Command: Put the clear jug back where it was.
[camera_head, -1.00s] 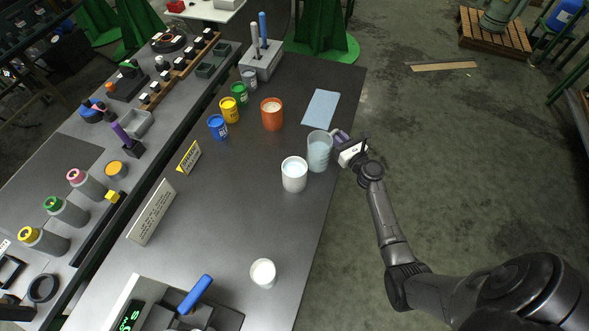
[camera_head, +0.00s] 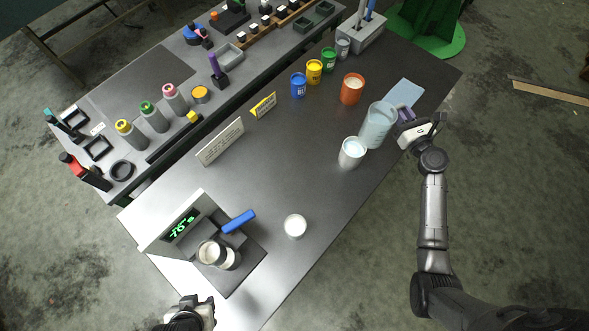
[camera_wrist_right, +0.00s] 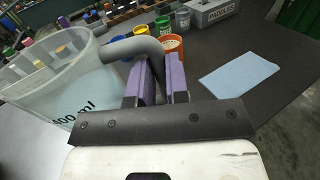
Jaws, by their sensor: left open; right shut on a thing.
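The clear jug (camera_head: 377,127) is at the right edge of the dark table in the head view, close to a white cup (camera_head: 352,151). My right gripper (camera_head: 404,115) is shut on its handle from the right. The wrist view shows the purple fingers (camera_wrist_right: 158,80) around the grey handle (camera_wrist_right: 130,47) and the jug's marked wall (camera_wrist_right: 62,88). The jug looks near upright; whether its base touches the table I cannot tell. A light blue sheet (camera_head: 407,91) lies just behind it, partly covered. My left gripper (camera_head: 199,306) is open and empty at the bottom, by the table's front edge.
Orange (camera_head: 352,89), yellow (camera_head: 314,71), blue (camera_head: 298,85) and green (camera_head: 328,59) containers stand behind. A scale (camera_head: 176,226) with metal cups (camera_head: 212,252) and a blue-handled tool (camera_head: 238,221) is at front left. A small white cup (camera_head: 295,226) stands alone mid-table.

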